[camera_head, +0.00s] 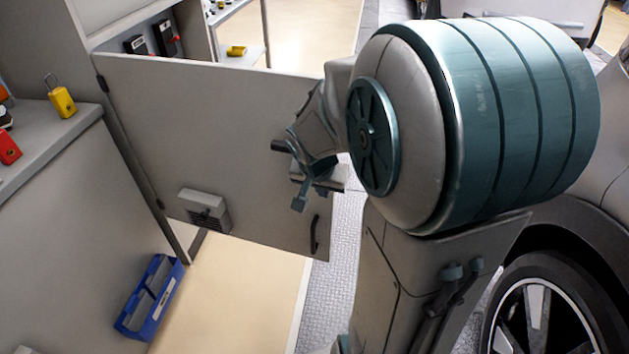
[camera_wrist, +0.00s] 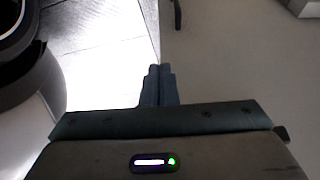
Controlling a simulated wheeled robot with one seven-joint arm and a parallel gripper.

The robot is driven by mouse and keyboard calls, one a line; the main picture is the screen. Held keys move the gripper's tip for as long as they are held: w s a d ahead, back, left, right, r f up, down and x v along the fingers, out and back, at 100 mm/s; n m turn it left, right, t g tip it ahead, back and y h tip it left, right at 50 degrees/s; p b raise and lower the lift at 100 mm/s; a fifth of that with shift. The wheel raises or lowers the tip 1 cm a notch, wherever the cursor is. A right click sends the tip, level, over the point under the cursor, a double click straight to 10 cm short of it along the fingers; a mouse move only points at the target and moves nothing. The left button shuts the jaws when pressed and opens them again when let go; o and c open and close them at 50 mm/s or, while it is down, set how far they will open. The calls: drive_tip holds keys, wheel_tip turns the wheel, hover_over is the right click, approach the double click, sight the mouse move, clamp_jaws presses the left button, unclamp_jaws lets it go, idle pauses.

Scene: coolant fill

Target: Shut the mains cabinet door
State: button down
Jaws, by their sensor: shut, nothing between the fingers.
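The mains cabinet door (camera_head: 215,125) is a large flat grey panel, hinged on its left side and standing open, swung out from the grey cabinet (camera_head: 40,45). It carries a dark handle (camera_head: 315,233) near its lower right corner and a grey vented box (camera_head: 205,210) low on its face. My gripper (camera_head: 300,202) is in front of the door's right part, above and left of the handle. In the wrist view the fingers (camera_wrist: 158,70) are together and empty, along the door's edge, with the handle (camera_wrist: 177,14) ahead. Contact with the door cannot be told.
A blue bin (camera_head: 150,297) is below the door's hinge side. A yellow padlock (camera_head: 62,98) and red items lie on a grey ledge at left. Dark devices (camera_head: 165,38) show above the door. A car wheel (camera_head: 540,315) stands at lower right. Floor below the door is clear.

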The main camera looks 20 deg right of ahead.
sight(330, 195)
drive_tip(key=w+d+f, duration=0.1)
drive_tip(key=f, duration=0.2)
drive_tip(key=w+d+f+b, duration=0.1)
drive_tip(key=w+d+f, duration=0.1)
drive_tip(key=f, duration=0.1)
drive_tip(key=w+d+f+b, duration=0.1)
drive_tip(key=w+f, duration=0.1)
drive_tip(key=shift+d+f, duration=0.2)
drive_tip(key=shift+f, duration=0.2)
drive_tip(key=shift+w+d, duration=0.3)
drive_tip(key=shift+w, duration=0.05)
drive_tip(key=shift+w, duration=0.1)
